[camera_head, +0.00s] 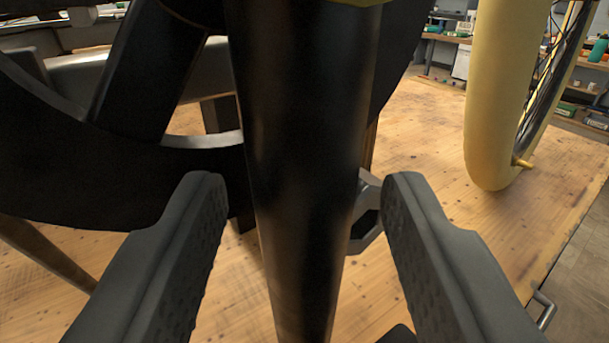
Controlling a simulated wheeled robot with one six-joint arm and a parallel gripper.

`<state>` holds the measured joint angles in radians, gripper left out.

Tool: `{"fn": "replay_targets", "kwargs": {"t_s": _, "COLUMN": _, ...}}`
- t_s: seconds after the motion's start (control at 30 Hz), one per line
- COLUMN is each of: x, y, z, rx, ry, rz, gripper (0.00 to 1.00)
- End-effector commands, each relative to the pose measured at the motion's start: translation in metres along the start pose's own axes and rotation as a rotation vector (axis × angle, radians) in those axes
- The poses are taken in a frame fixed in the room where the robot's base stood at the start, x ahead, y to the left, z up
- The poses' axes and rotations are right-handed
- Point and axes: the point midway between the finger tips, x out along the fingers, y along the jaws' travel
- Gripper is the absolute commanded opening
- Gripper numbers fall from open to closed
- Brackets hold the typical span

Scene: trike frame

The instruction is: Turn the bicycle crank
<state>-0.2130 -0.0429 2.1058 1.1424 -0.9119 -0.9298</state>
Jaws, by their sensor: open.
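A thick black bar (305,130) runs from the top of the view down to the bottom, in front of the black chainring (100,185). It looks like the crank arm, but I cannot tell for certain, as its ends are out of view or hidden. My gripper (306,185) is open, with one dark finger on each side of the bar. A gap shows between each finger and the bar. A dark metal part with an angular hole (367,215) sits partly behind the bar, near the right fingertip.
A wooden bench top (430,150) lies below, its edge at the right with a metal handle (545,310). A yellow curved part (492,110) with a spoked wheel stands at the right. A thin rod (45,252) slants at the lower left. Shelves fill the background.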

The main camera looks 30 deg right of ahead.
Motion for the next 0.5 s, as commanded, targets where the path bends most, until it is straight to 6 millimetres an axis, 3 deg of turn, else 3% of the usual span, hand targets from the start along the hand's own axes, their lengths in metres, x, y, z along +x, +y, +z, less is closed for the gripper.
{"fn": "replay_targets", "kwargs": {"t_s": 0.27, "x": 0.0011, "y": -0.0002, "z": 0.0002, "rx": 0.000, "ry": 0.000, "rz": -0.001, "gripper": 0.46}}
{"fn": "replay_targets", "kwargs": {"t_s": 0.5, "x": 0.0010, "y": -0.0002, "z": 0.0002, "rx": 0.000, "ry": 0.000, "rz": -0.001, "gripper": 0.01}}
